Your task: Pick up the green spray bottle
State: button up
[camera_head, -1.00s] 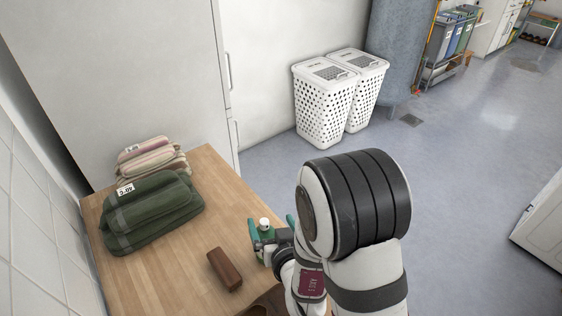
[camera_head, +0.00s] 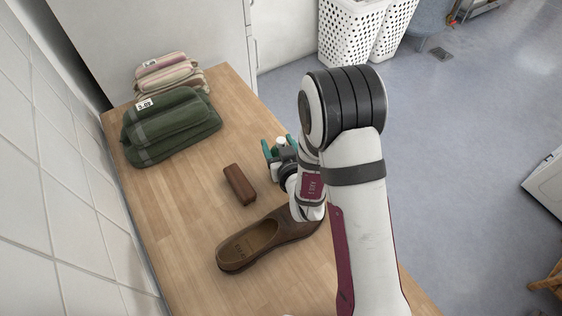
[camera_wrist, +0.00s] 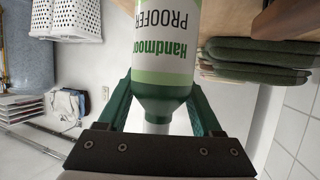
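The green spray bottle (camera_head: 281,142) stands upright near the right edge of the wooden table, its white top showing in the head view. In the wrist view, which is upside down, its white-and-green labelled body (camera_wrist: 165,45) fills the middle. My gripper (camera_head: 278,147) is around the bottle. Its green fingers (camera_wrist: 162,95) lie along both sides of the body and appear to touch it. The bottle's base is out of the wrist view and hidden in the head view, so I cannot tell whether it rests on the table.
A brown block (camera_head: 239,185) lies left of my gripper, and a brown shoe (camera_head: 250,240) lies nearer. Folded green towels (camera_head: 165,128) and striped towels (camera_head: 172,75) are at the table's far left. White laundry baskets (camera_head: 347,35) stand on the floor beyond. A tiled wall (camera_head: 60,150) borders the left.

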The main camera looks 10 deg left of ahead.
grip_shut()
jog(key=shift+r, duration=0.1)
